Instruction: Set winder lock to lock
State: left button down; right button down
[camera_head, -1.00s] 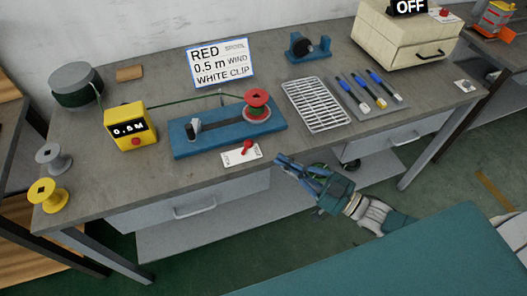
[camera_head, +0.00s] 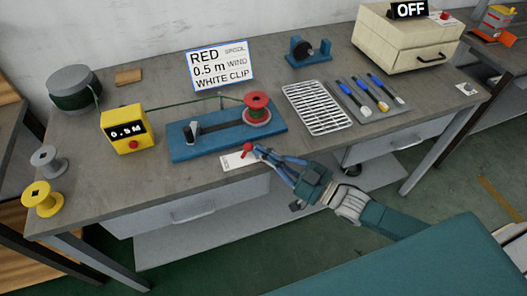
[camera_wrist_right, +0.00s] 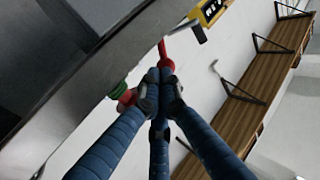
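The winder (camera_head: 215,142) is a blue base with a dark slot, a grey clip post at its left end and a red spool (camera_head: 257,103) at its right. In front of it, at the table's front edge, lies a white plate (camera_head: 230,162) with a small red lever (camera_head: 247,148), the winder lock; its lettering is too small to read. My right gripper (camera_head: 260,150) is just right of the lever, fingertips drawn together. In the right wrist view, red shows just beyond the fingertips (camera_wrist_right: 161,88); whether they touch the lever I cannot tell. My left gripper is out of view.
A wire rack (camera_head: 316,108) and a tray of tools (camera_head: 368,97) lie to the right. A sign (camera_head: 220,66) stands behind.

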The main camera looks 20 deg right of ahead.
jog(key=shift+a+r+n+g+h+p, duration=0.35)
jog(key=shift+r+n+p, duration=0.35)
jog(key=shift+p, duration=1.15)
jog(key=a+n+h+p, duration=0.1)
jog(key=p, duration=0.3)
jog(key=a+r+n+g+h+p, duration=0.1)
jog(key=n+p, duration=0.1)
jog(key=p, duration=0.2)
jog(key=a+r+n+g+h+p, duration=0.1)
jog(key=p, duration=0.3)
jog(key=shift+s+a+r+n, duration=0.1)
jog(key=shift+a+n, duration=0.2)
jog(key=shift+a+n+g+h+p, duration=0.25)
jog(key=shift+a+n+h+p, duration=0.2)
jog(key=shift+p, duration=0.35)
jog(key=shift+f, duration=0.4)
jog(key=shift+d, duration=0.1)
jog(key=shift+r+p, duration=0.8)
jog(key=shift+r, duration=0.05)
